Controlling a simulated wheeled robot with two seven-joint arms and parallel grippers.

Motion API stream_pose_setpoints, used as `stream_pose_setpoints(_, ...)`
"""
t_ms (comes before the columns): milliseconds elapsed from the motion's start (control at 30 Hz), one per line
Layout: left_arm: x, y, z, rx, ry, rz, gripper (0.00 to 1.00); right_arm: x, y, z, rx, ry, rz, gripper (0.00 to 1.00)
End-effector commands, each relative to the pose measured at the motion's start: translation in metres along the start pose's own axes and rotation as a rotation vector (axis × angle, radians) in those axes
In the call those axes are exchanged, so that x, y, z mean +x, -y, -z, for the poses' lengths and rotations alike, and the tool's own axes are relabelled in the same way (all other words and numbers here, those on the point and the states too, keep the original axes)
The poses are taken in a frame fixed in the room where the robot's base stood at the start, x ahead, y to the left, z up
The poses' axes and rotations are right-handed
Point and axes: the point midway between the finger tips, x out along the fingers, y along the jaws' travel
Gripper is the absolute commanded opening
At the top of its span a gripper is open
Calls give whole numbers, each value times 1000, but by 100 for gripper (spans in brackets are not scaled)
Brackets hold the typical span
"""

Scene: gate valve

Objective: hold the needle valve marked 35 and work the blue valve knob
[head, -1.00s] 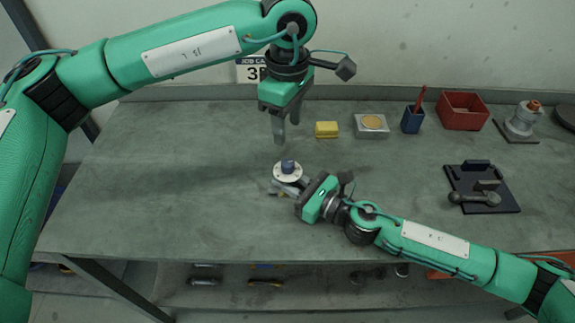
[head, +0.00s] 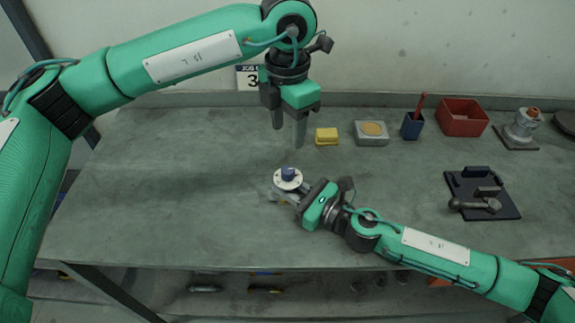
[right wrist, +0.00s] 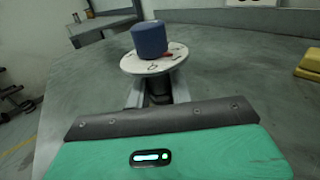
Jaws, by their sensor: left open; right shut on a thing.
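The needle valve (head: 289,184) has a round white plate with a blue knob (head: 288,173) on top. It stands near the middle of the bench. In the right wrist view the white plate (right wrist: 153,61) carries dark marks and a small red pointer beside the blue knob (right wrist: 149,38). The number 35 cannot be read. My right gripper (head: 297,196) is shut on the valve body below the plate, from the lower right; the plate hides most of the body. My left gripper (head: 288,135) is open and empty, pointing down above and behind the knob, apart from it.
Behind stand a yellow block (head: 327,136), a grey box with a tan disc (head: 372,132), a blue cup (head: 412,126) and a red bin (head: 462,117). A black plate with a lever (head: 482,194) lies at right. The bench's left side (head: 170,190) is clear.

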Motion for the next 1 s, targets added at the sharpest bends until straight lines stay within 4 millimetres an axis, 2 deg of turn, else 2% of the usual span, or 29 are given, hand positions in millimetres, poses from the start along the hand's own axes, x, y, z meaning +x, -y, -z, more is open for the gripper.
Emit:
stream_pose_setpoints(500, 94, 0, 1, 1, -3, 2, 48, 0, 0, 0, 0, 0, 0, 0)
stream_pose_setpoints(700, 111, 0, 1, 1, -2, 1, 48, 0, 0, 0, 0, 0, 0, 0)
stream_pose_setpoints(1000, 113, 0, 0, 1, -1, 0, 48, 0, 0, 0, 0, 0, 0, 0)
